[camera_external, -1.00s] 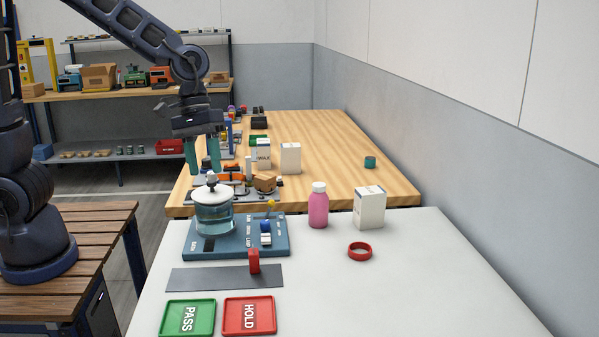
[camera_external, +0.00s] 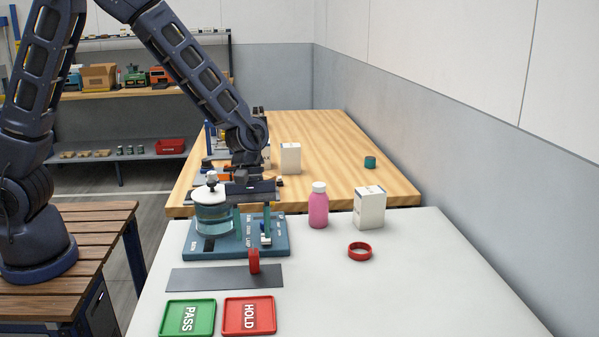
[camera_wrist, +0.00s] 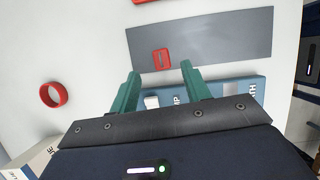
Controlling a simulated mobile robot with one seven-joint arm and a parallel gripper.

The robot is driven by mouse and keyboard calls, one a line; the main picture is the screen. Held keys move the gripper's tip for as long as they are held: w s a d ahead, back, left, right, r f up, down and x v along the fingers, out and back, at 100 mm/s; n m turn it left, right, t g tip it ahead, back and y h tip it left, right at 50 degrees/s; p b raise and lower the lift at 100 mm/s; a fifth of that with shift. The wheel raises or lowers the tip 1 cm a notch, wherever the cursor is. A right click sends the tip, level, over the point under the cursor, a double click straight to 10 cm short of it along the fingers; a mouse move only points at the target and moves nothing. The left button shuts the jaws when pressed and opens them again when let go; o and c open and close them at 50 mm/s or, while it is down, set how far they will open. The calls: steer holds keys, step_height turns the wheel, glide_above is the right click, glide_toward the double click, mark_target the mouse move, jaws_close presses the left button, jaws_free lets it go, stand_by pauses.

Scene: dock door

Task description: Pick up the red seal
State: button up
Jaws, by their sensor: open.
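A small red piece (camera_external: 253,261) with a slot or opening stands on the dark grey strip (camera_external: 190,279). In the wrist view this red piece (camera_wrist: 162,58) lies just beyond my fingertips, between them in the picture. A red ring (camera_external: 360,251) lies flat on the white table to the right; it is also at the left of the wrist view (camera_wrist: 53,94). I cannot tell for sure which of the two is the seal. My gripper (camera_external: 252,226) is open and empty, pointing down over the blue lab device, with its green fingers apart.
The blue device (camera_external: 200,249) carries a glass pot with a white lid (camera_external: 209,195), close beside my fingers. A pink bottle (camera_external: 318,208) and white box (camera_external: 369,208) stand right. Green PASS (camera_external: 187,302) and red HOLD (camera_external: 233,301) trays lie in front.

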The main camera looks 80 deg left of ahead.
mark_target(253, 251)
steer(key=shift+x, duration=3.8)
steer(key=shift+s+d, duration=0.15)
steer(key=shift+s, duration=0.05)
jaws_close()
steer(key=shift+r, duration=0.1)
